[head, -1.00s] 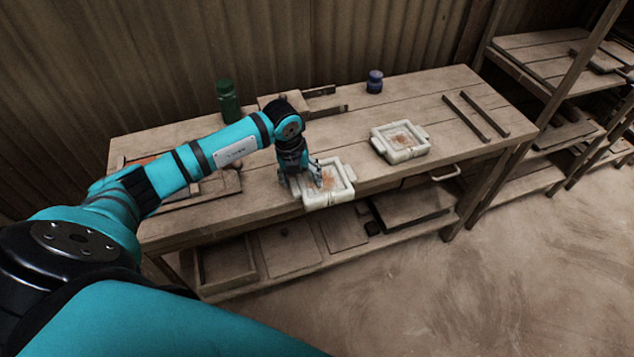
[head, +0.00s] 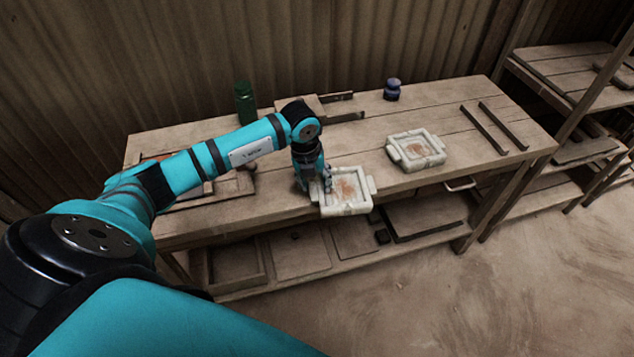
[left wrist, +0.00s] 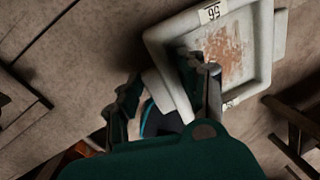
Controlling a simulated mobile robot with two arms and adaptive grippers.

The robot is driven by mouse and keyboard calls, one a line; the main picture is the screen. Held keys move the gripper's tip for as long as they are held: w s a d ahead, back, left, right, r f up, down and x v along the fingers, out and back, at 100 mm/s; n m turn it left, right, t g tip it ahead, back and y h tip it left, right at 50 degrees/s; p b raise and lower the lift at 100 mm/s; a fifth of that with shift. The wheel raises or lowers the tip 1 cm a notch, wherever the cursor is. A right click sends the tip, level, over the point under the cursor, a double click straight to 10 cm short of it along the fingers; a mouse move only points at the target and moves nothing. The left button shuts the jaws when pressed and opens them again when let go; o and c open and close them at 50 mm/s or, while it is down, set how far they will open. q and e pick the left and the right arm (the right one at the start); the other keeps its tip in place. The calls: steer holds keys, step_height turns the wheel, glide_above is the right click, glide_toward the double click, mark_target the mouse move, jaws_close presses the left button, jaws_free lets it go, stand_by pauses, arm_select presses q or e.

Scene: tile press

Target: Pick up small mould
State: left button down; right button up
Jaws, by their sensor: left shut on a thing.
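A small pale, squarish mould (head: 346,210) with side handles and a rust-brown patch inside is at the front edge of the workbench. My left gripper (head: 325,186) points down at its left side and is shut on its left handle. In the left wrist view, the mould (left wrist: 264,40) shows a label reading 56, and the fingers of my left gripper (left wrist: 168,92) are at its near side. I cannot tell whether the mould rests on the bench or is slightly raised. A second, similar mould (head: 395,152) sits farther right. My right gripper is out of view.
A shelf rack (head: 560,68) stands at right. Floor in front is clear.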

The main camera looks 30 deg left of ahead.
arm_select(q)
steer(key=r, duration=0.1)
steer(key=r+b, duration=0.1)
steer(key=shift+s+d+r, duration=0.1)
steer(key=shift+d+r, duration=0.2)
steer(key=shift+r, duration=0.05)
steer(key=s+d+r+b, duration=0.1)
steer(key=s+d+b, duration=0.2)
steer(key=s+d, duration=0.5)
steer(key=shift+d+r, duration=0.4)
steer(key=shift+d, duration=2.05)
